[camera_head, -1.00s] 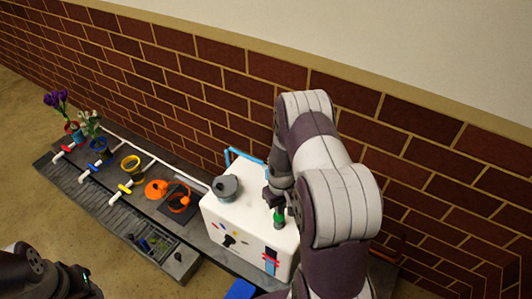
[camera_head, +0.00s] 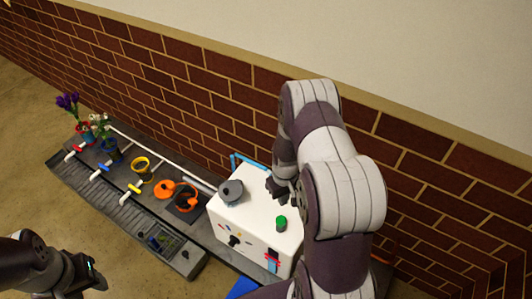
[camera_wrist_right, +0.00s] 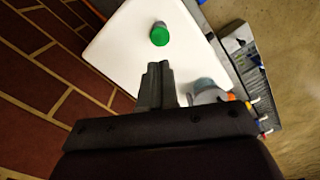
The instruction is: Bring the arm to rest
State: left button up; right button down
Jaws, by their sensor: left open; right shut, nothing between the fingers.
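My right arm reaches over the white box (camera_head: 256,225) from the right in the head view. Its gripper (camera_head: 279,190) is above the back part of the box, partly hidden by the arm. In the right wrist view the right gripper (camera_wrist_right: 158,75) has its fingers together with nothing between them. A green-capped item (camera_head: 281,223) stands on the box, apart from the fingers; it also shows in the right wrist view (camera_wrist_right: 159,35). My left gripper (camera_head: 92,275) is at the lower left of the head view, open, away from the bench.
A grey lidded pot (camera_head: 231,191) stands on the box near the right gripper. Along the bench are an orange pot (camera_head: 164,189), a yellow pot (camera_head: 142,168) and flowers (camera_head: 69,103) at the far left. A brick wall (camera_head: 180,100) runs close behind.

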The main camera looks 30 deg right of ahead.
jog(key=s+a+r+t, duration=0.1)
jog(key=s+a+r, duration=0.5)
jog(key=r, duration=0.4)
jog(key=s+a+r, duration=0.3)
jog(key=a+r, duration=0.5)
jog(key=r, duration=0.2)
notch_tip(320, 180, up, 18)
jog(key=p, duration=1.7)
jog(key=shift+w+f+n, duration=0.15)
jog(key=shift+w+n, duration=0.05)
jog(key=shift+n, duration=0.2)
